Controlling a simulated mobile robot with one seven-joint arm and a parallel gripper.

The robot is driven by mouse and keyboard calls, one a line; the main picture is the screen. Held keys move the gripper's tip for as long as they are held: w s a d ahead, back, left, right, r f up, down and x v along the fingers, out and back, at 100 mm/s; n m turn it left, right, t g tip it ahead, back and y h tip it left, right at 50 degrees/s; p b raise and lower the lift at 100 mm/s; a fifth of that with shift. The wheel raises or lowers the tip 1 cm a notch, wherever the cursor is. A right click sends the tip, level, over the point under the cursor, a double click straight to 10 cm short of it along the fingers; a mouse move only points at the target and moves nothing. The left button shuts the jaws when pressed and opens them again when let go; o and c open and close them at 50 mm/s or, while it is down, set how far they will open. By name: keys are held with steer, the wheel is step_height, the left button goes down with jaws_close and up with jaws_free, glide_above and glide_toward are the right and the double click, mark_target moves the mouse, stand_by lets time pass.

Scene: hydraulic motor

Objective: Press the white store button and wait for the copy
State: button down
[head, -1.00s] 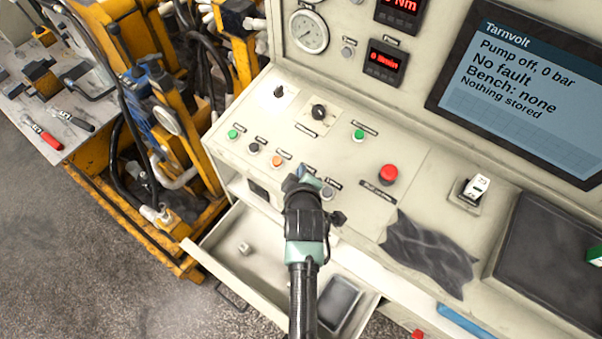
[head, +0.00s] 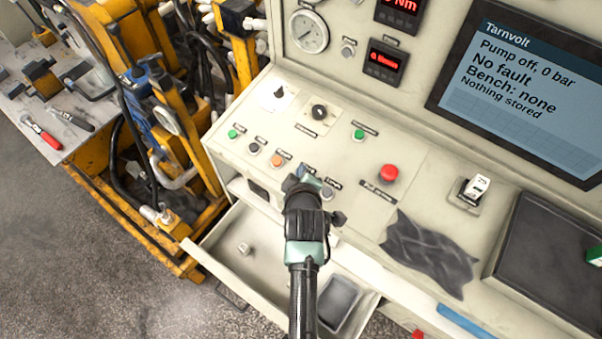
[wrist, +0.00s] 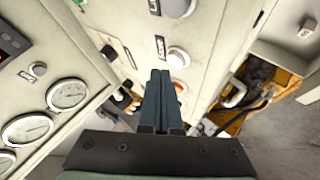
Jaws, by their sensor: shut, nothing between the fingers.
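The white store button (wrist: 178,57) shows in the wrist view, round and pale beside a small dark label. In the head view my gripper hides it. My gripper (wrist: 161,76) is shut and empty, with its dark fingertips close to the white button's lower left edge in the wrist picture. I cannot tell whether they touch it. In the head view my gripper (head: 304,180) is over the front of the sloping control panel. The screen (head: 530,85) reads "Pump off, 0 bar", "No fault", "Bench: none" and "Nothing stored".
An orange button (head: 277,160) and a grey button (head: 327,193) flank my gripper. A red stop button (head: 388,174) is to the right. A dark cloth (head: 430,250) lies over the panel's front. An open drawer (head: 215,243) is below. Yellow machinery stands left.

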steer(key=shift+w+f+b, duration=0.1)
steer(key=shift+f+b, duration=0.35)
steer(key=shift+f+b, duration=0.35)
steer(key=shift+f, duration=0.05)
stand_by(0.7)
steer(key=shift+r, duration=0.1)
steer(key=shift+r+p, duration=0.75)
steer(key=shift+p, duration=0.05)
steer(key=r+p, duration=0.4)
steer(key=r, duration=0.1)
steer(key=shift+s+a+p, duration=0.25)
steer(key=shift+s+p, duration=0.05)
steer(key=shift+s, duration=0.1)
stand_by(0.8)
